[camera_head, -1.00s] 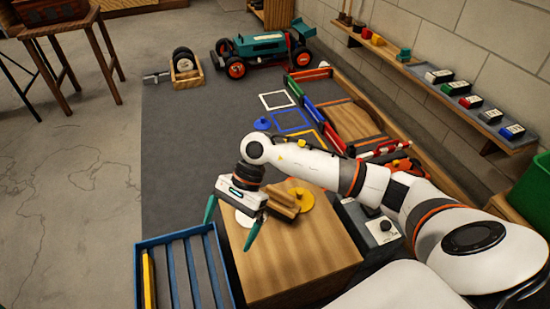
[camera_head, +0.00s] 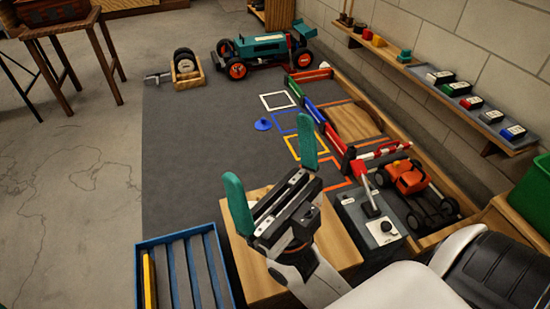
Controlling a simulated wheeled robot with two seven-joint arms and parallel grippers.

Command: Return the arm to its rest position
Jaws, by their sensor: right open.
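My right gripper (camera_head: 272,182) is in the lower middle of the head view. Its two teal fingers stand wide apart and point up and away, with nothing between them. It is above the wooden block table (camera_head: 244,268) and hides much of its top. My right arm is folded back toward the bottom right of the picture. My left gripper does not show.
A blue tray (camera_head: 188,238) with grey slots and a yellow strip lies left of the block table. A grey control box (camera_head: 372,228) stands right of it. An orange car (camera_head: 408,176) sits at the right. A teal racecar (camera_head: 264,48) stands at the back. The grey mat (camera_head: 190,150) is mostly clear.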

